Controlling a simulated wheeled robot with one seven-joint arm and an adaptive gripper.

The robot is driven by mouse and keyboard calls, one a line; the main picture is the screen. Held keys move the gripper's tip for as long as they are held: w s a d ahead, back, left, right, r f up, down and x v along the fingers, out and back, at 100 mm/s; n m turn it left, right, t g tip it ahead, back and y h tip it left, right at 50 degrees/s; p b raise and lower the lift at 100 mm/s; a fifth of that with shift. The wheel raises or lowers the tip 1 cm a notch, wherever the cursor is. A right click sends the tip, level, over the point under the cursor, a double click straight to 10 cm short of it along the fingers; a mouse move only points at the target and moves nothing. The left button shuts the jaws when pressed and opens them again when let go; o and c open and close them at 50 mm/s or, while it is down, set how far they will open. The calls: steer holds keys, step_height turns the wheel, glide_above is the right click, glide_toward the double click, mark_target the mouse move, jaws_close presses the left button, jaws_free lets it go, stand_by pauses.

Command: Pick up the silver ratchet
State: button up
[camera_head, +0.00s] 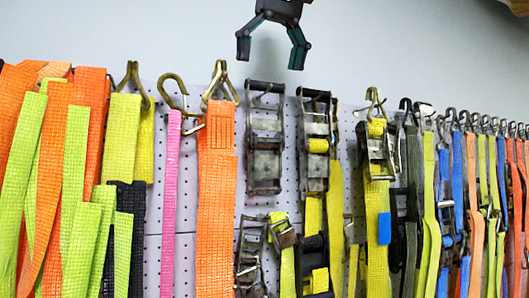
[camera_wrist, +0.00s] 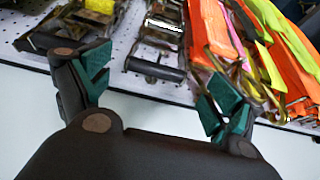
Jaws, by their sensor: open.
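The silver ratchet (camera_head: 265,137) is a worn grey metal buckle with no bright strap on it. It hangs upright on the perforated panel in the head view, near the middle. My gripper (camera_head: 270,54) is above it, fingers pointing down, open and empty. In the wrist view the silver ratchet (camera_wrist: 155,68) lies beyond and between the two green-padded fingertips (camera_wrist: 158,84), apart from both. Its far end runs towards the top edge of that view.
A second ratchet with yellow strap (camera_head: 315,130) hangs close on the right. A wide orange strap (camera_head: 216,180) hangs close on the left. More buckles and straps (camera_head: 282,240) hang below. The plain wall (camera_head: 150,35) above the panel (camera_head: 170,245) is clear.

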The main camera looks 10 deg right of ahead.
mark_target(267, 82)
steer(key=w+f, duration=0.1)
steer(key=w, duration=0.1)
steer(key=w+f, duration=0.2)
steer(key=shift+f, duration=0.1)
steer(key=shift+s, duration=0.5)
steer(key=shift+s+a+f+p, duration=0.1)
steer(key=shift+s+f+p, duration=0.15)
steer(key=shift+p, duration=0.2)
steer(key=x, duration=0.2)
steer(key=w+p+x, duration=0.1)
steer(key=x, duration=0.1)
steer(key=shift+f, duration=0.1)
steer(key=shift+s+a, duration=0.1)
steer(key=shift+s, duration=0.25)
steer(key=shift+w, duration=0.25)
steer(key=c, duration=0.6)
steer(key=shift+s, duration=0.1)
steer(key=c, duration=1.3)
